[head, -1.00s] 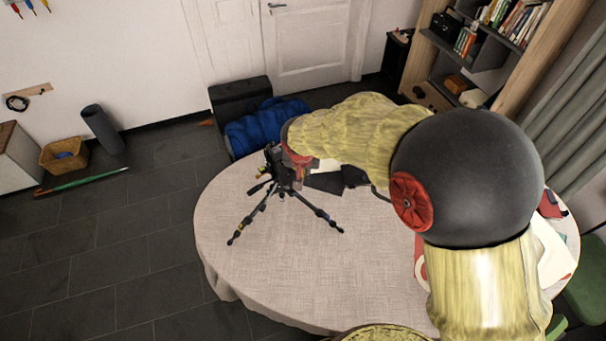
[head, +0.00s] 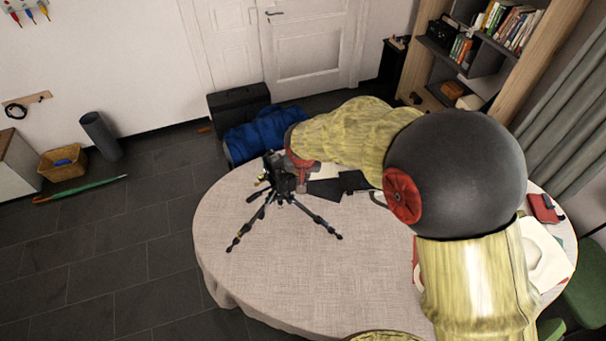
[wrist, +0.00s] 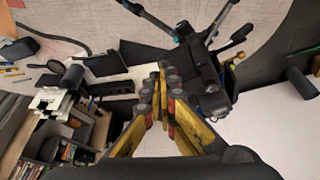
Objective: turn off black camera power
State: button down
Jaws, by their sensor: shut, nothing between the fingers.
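The black camera (head: 281,180) sits on a tripod (head: 318,222) with spread legs on the table. In the wrist view the camera (wrist: 206,72) is just right of my gripper (wrist: 164,72), whose yellow fingers are together with nothing between them. In the head view my gripper (head: 303,178) is at the camera's right side, partly hidden by my own wrist. I cannot tell whether the fingertips touch the camera. The power switch is too small to make out.
The round table (head: 300,280) has a pale cloth and clear room in front of the tripod. Black flat items (head: 340,186) lie right of the camera. A red item (head: 543,208) is at the table's right edge. A blue bag (head: 262,128) is on the floor behind.

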jog(key=shift+w+d+n+y+p, duration=0.2)
jog(key=shift+n+p, duration=0.3)
jog(key=shift+n, duration=0.05)
jog(key=shift+w+d+n+y+p, duration=0.15)
jog(key=shift+w+n+y+p, duration=0.05)
jog(key=shift+n+p, duration=0.3)
jog(key=shift+w+d+b, duration=0.35)
jog(key=shift+w+b, duration=0.15)
jog(key=shift+w, duration=0.2)
jog(key=shift+s+a, duration=0.1)
jog(key=shift+s+a+b, duration=0.4)
jog(key=shift+s+a, duration=0.05)
jog(key=shift+a, duration=0.1)
dwell(0.4)
